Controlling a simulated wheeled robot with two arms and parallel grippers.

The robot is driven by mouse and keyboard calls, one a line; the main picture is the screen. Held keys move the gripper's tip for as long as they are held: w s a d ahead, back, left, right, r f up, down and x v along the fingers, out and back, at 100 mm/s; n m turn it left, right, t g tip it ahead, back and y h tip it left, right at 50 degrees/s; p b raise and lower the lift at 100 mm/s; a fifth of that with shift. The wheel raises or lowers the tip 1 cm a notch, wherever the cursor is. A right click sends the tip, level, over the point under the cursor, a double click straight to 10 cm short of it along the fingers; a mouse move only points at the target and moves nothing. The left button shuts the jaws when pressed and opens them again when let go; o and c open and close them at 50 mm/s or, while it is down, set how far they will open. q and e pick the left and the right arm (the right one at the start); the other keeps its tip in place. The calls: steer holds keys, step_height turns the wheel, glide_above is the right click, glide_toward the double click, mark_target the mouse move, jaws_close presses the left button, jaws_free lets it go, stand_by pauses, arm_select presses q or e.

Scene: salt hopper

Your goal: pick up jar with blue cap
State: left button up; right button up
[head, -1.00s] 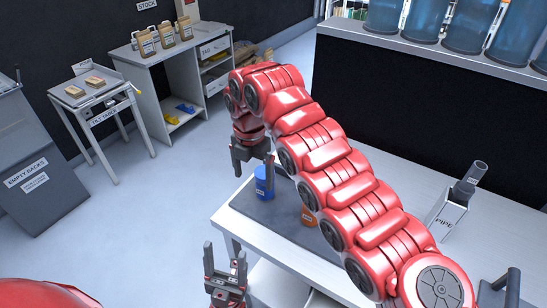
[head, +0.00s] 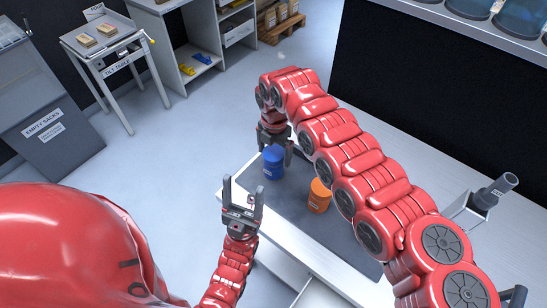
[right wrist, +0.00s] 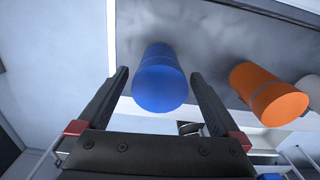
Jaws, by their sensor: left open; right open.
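The blue jar (head: 273,164), its cap blue too, stands upright on the dark mat (head: 283,222) near the table's far left end. My right gripper (head: 276,152) is open and close to it. In the right wrist view the blue jar (right wrist: 160,80) lies between the two spread fingers (right wrist: 160,73), with gaps on both sides; I cannot tell how deep it sits between them. My left gripper (head: 243,200) is open and empty, nearer than the jar, at the table's left edge.
An orange jar (head: 319,196) stands right of the blue one, and a pale jar (right wrist: 310,88) beyond it. My right arm hides part of the table. A pipe holder (head: 466,211) stands at the right. The floor left of the table is clear.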

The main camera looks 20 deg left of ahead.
steer(key=shift+f, duration=0.3)
steer(key=f+p, duration=0.1)
steer(key=s+f+p, duration=0.1)
steer(key=shift+f+p, duration=0.25)
steer(key=shift+p, duration=0.1)
step_height(320, 180, down, 2)
steer(key=shift+w+a+f, duration=0.1)
steer(key=shift+w+f, duration=0.05)
steer(key=shift+f, duration=0.4)
steer(key=shift+w, duration=0.1)
steer(key=c, duration=1.5)
steer(key=shift+r, duration=0.1)
